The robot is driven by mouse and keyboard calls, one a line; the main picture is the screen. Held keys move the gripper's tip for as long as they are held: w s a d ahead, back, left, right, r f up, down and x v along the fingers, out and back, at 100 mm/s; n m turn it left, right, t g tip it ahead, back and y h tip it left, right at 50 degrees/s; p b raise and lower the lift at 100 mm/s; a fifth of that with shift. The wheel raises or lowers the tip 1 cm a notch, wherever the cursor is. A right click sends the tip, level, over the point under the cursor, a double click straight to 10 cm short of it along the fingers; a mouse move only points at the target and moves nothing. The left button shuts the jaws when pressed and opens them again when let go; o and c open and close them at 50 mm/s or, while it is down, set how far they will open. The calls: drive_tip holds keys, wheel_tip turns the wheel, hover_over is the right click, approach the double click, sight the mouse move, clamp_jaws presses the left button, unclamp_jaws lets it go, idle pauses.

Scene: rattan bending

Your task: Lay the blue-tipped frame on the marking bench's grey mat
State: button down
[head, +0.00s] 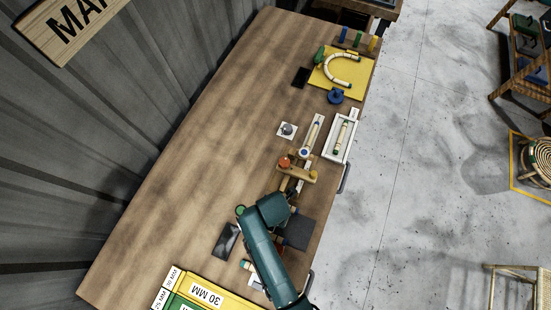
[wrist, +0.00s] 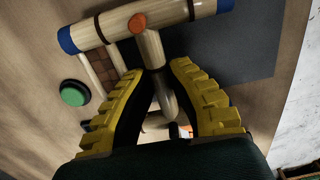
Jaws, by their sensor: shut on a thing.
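The blue-tipped frame (wrist: 108,29) is a pale rattan crossbar with blue ends, dark bands and an orange peg end, with a pale stem running down from it. In the wrist view, my gripper's yellow ribbed fingers (wrist: 160,72) are on either side of the stem, shut on it. The grey mat (wrist: 240,48) lies behind and to the right of the frame; I cannot tell whether they touch. In the head view, the mat (head: 299,233) shows right of my arm, which hides my gripper and most of the frame.
A green button (wrist: 74,93) lies left of my gripper. A dark plate (head: 226,242) is left of my arm. A wooden jig (head: 301,173), a white tray (head: 352,126) and a yellow board (head: 324,81) stand farther up the bench. The bench's left side (head: 190,150) is clear.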

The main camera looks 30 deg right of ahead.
drive_tip(key=shift+f, duration=1.25)
drive_tip(key=shift+f, duration=0.2)
drive_tip(key=c, duration=1.2)
unclamp_jaws()
drive_tip(key=shift+o, duration=0.2)
drive_tip(key=shift+r, duration=0.15)
